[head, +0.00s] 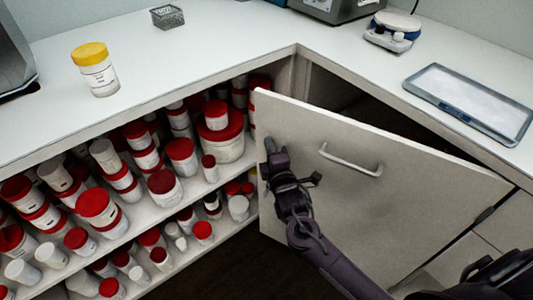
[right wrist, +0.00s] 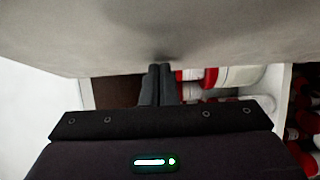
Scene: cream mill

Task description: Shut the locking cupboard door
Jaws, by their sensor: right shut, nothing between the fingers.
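The cupboard door (head: 430,195) is a pale flat panel in the head view. It stands ajar, with a dark gap above it and its free edge out to the left. Its bar handle (head: 350,160) is on the outer face. My right gripper (head: 269,146) is at the outer face near the free edge, left of the handle. In the right wrist view its closed fingers (right wrist: 157,78) point at the door (right wrist: 150,30), their tips at or very close to the panel. I cannot tell if they touch. My left gripper is not in view.
Open shelves (head: 222,178) left of the door hold many red-lidded jars. Dark floor shows below the door.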

